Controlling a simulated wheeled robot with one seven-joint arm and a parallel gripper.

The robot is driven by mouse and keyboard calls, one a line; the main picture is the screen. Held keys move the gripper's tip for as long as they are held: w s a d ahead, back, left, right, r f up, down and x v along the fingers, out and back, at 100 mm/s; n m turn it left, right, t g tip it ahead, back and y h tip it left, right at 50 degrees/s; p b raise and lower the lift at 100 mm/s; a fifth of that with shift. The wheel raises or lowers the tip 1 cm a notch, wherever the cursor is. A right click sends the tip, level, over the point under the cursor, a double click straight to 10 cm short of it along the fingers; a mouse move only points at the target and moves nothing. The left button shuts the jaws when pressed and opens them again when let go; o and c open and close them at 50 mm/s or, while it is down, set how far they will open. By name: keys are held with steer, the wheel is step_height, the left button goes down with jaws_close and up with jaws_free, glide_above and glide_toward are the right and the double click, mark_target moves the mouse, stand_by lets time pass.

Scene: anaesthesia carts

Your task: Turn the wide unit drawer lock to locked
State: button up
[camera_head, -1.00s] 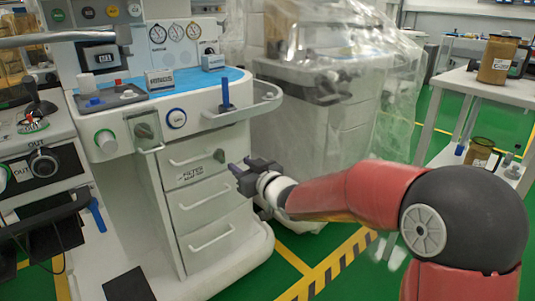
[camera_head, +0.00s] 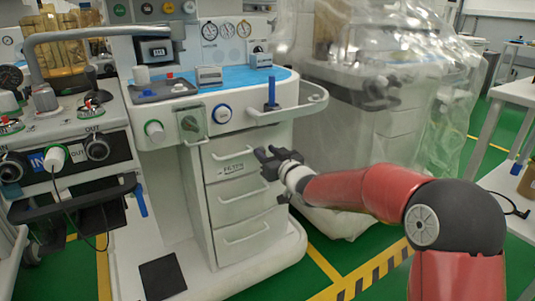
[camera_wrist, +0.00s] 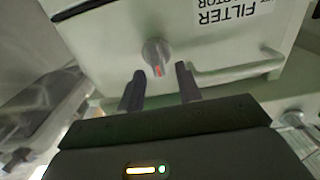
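The drawer lock is a small round grey knob (camera_wrist: 155,55) with a red mark, on the front of the upper drawer (camera_wrist: 105,45). In the wrist view it lies just beyond and between the fingertips of my gripper (camera_wrist: 160,72), which is open with nothing between its fingers. A gap seems to remain between the fingers and the knob. In the head view my gripper (camera_head: 266,154) is in front of the upper right part of the drawer unit (camera_head: 198,200) and hides the knob. A FILTER label (camera_head: 231,167) is left of it.
The drawer handle (camera_wrist: 240,68) is right of the knob in the wrist view. Above the drawers are a blue worktop (camera_head: 236,80) and a curved rail (camera_head: 315,98). A plastic-covered cart (camera_head: 350,125) stands close on the right. Green floor shows in front.

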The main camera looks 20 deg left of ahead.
jaws_close()
steer(key=shift+d+m, duration=0.1)
steer(key=shift+m, duration=0.3)
steer(key=m, duration=0.2)
steer(key=m+p, duration=0.2)
steer(key=m, duration=0.1)
steer(key=shift+w+d+m, duration=0.3)
steer(key=shift+w, duration=0.1)
steer(key=m, duration=0.4)
steer(key=f+m, duration=0.1)
steer(key=m, duration=0.2)
steer(key=f+m, duration=0.1)
steer(key=m, duration=0.3)
steer(key=shift+w+d+m, duration=0.25)
steer(key=shift+w+m, duration=0.05)
steer(key=shift+w, duration=0.05)
